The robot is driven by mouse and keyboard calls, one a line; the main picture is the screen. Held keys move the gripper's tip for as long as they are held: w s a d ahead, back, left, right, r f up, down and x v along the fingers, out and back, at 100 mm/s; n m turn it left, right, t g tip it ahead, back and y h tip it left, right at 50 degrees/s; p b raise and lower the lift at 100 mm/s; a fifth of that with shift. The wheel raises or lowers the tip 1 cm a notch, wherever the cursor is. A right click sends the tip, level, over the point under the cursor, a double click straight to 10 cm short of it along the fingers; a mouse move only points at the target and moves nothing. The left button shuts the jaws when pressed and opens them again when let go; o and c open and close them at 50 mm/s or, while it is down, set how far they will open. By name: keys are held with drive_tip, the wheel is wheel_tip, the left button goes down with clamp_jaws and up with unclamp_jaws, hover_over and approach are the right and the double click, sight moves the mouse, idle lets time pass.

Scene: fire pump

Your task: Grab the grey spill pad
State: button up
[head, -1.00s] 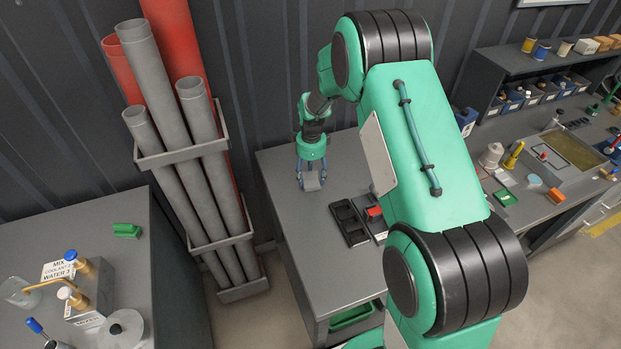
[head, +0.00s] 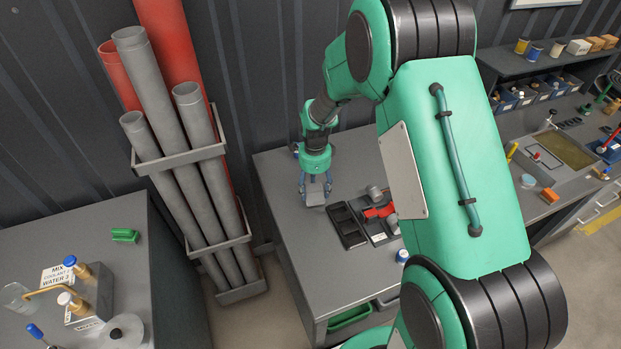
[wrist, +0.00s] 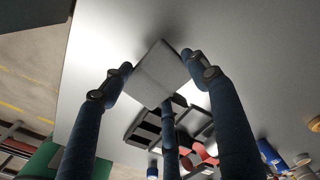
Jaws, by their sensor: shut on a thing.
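The grey spill pad (head: 314,194) is a small flat grey piece between the fingers of my gripper (head: 315,187), over the left part of the grey bench. In the wrist view the pad (wrist: 158,75) is a pale grey square between the blue fingers of my gripper (wrist: 155,78). The fingers are shut on its sides, and a third finger reaches its lower edge. Whether the pad touches the bench top is hard to tell.
A black compartment tray (head: 347,226) lies right of the pad, with a tray holding red and grey parts (head: 379,212) beside it. The bench top (head: 285,235) is clear in front. Grey pipes (head: 170,110) stand in a rack to the left.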

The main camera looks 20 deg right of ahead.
drive_tip(key=s, duration=0.7)
drive_tip(key=shift+s+a+r, duration=0.1)
drive_tip(key=shift+a+r, duration=0.25)
drive_tip(key=shift+a, duration=0.05)
